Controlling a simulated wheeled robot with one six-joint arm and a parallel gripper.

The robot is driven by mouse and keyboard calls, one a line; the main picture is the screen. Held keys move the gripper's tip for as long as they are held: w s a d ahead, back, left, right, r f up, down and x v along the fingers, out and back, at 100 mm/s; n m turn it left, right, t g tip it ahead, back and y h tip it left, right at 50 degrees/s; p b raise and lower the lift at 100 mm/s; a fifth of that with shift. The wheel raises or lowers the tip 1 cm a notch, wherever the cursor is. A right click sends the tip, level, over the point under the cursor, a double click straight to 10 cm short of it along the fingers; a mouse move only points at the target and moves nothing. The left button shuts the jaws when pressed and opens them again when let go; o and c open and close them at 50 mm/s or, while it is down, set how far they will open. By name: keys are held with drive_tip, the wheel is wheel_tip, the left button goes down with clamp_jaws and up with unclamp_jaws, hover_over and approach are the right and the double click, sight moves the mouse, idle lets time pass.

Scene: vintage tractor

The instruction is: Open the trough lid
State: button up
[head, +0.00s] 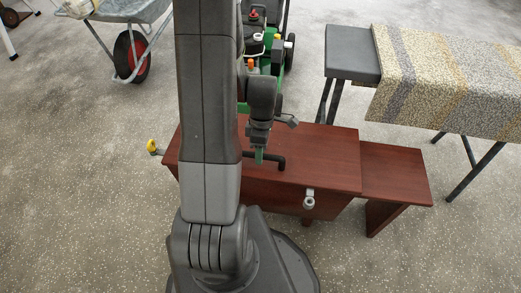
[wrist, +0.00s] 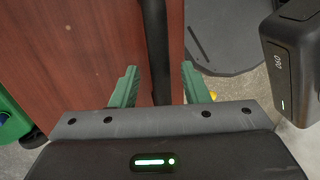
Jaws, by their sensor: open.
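The trough is a reddish-brown wooden box with a flat lid (head: 325,158) that lies shut on it, in the middle of the head view. A dark bar handle (head: 276,160) sits on the lid near its front edge. My gripper (head: 259,157) points down at the handle from above. In the wrist view, its green fingers (wrist: 157,80) are open, one on each side of the dark handle bar (wrist: 154,45), with gaps showing on both sides. The lid's wood (wrist: 75,60) fills the left of that view. Whether the fingertips reach below the bar is unclear.
A metal latch (head: 309,199) is on the trough's front and a yellow knob (head: 152,146) at its left end. A lower wooden bench (head: 395,172) adjoins the right. A cloth-covered table (head: 450,80), wheelbarrow (head: 118,10) and green machine (head: 270,50) stand behind. Front-right floor is clear.

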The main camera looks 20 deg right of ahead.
clamp_jaws()
drive_tip(key=shift+r, duration=0.1)
